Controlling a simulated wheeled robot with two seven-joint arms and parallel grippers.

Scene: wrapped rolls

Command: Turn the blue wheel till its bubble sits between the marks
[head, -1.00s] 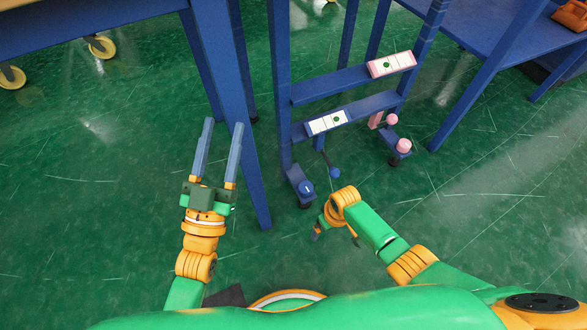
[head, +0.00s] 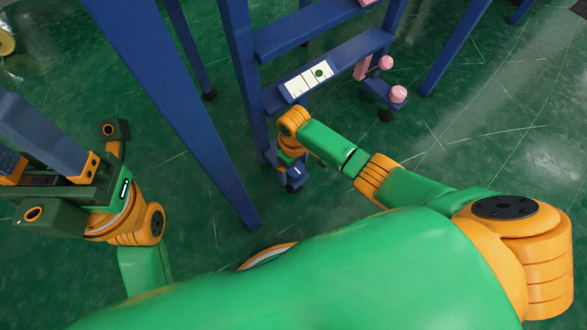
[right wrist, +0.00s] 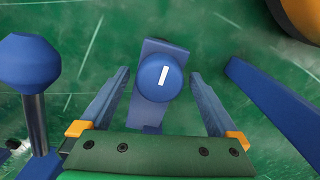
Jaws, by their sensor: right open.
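The blue wheel (right wrist: 160,78), with a white stripe, is a round knob on a blue bracket. In the right wrist view it lies between the two fingers of my open right gripper (right wrist: 158,85), with a gap on each side. In the head view the wheel (head: 296,173) is partly hidden by my right gripper (head: 290,160). The white bubble strip (head: 297,88) is on the lower blue crossbar. Its green bubble (head: 319,73) sits near the strip's right end, right of the marks I can make out. My left gripper (head: 50,140) has its fingers apart; the tips are hard to see.
A blue ball on a rod (right wrist: 28,62) stands left of my right gripper. A blue bar (right wrist: 270,100) lies to the right. Pink wheels (head: 398,94) are on the frame's right side. A blue table leg (head: 185,110) stands between my arms.

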